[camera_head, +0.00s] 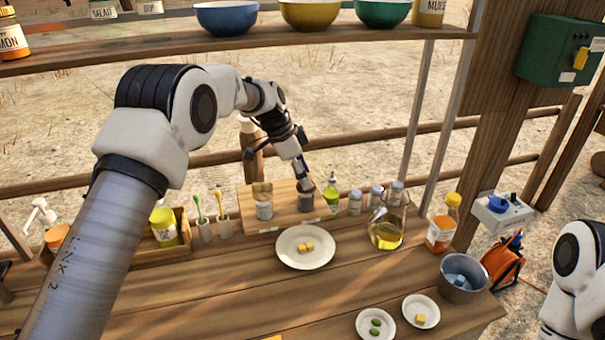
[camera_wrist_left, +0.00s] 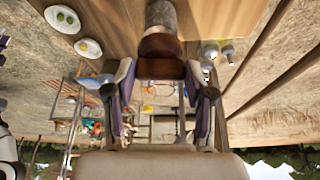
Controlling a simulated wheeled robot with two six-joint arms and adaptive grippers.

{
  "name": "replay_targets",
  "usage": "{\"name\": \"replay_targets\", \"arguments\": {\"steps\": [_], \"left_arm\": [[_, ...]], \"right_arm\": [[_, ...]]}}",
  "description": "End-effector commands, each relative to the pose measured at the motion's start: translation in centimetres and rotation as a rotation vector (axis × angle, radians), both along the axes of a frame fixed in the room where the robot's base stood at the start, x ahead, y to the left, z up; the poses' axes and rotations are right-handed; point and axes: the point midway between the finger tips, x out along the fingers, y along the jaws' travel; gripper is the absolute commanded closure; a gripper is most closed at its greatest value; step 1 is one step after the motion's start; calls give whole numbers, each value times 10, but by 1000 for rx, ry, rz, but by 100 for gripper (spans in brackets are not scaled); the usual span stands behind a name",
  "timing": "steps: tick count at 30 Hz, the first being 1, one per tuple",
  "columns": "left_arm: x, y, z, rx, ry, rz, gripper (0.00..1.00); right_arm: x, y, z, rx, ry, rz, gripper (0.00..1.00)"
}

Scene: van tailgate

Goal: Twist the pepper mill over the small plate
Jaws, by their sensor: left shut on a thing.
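The pepper mill has a grey body and a dark brown part. In the left wrist view the mill (camera_wrist_left: 161,17) is between the fingers of my left gripper (camera_wrist_left: 160,75), which is shut on the brown part. In the head view my left gripper (camera_head: 303,182) is above the board's right half, with the mill's grey body (camera_head: 306,201) under it. I cannot tell whether the mill touches the board. A white plate (camera_head: 290,258) with yellow cubes is in front. Smaller plates hold green pieces (camera_head: 362,331) and a yellow cube (camera_head: 432,316). My right gripper is out of view.
The wooden board (camera_head: 283,192) also carries a labelled jar (camera_head: 263,207). A metal bucket (camera_head: 463,288) stands at the right edge.

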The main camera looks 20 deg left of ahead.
Motion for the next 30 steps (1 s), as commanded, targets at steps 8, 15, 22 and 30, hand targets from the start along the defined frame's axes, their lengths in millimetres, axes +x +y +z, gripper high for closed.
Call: {"name": "replay_targets", "arguments": {"steps": [8, 15, 22, 30], "left_arm": [[-2, -1, -5, 0, 10, -2, 21], [-1, -1, -2, 0, 5, 0, 21], [-5, 10, 29, 0, 2, -1, 21], [-11, 23, 64, 1, 8, -2, 21]], "right_arm": [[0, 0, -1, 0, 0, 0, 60], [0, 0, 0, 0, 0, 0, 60], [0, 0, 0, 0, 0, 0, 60], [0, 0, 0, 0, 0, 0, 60]]}}
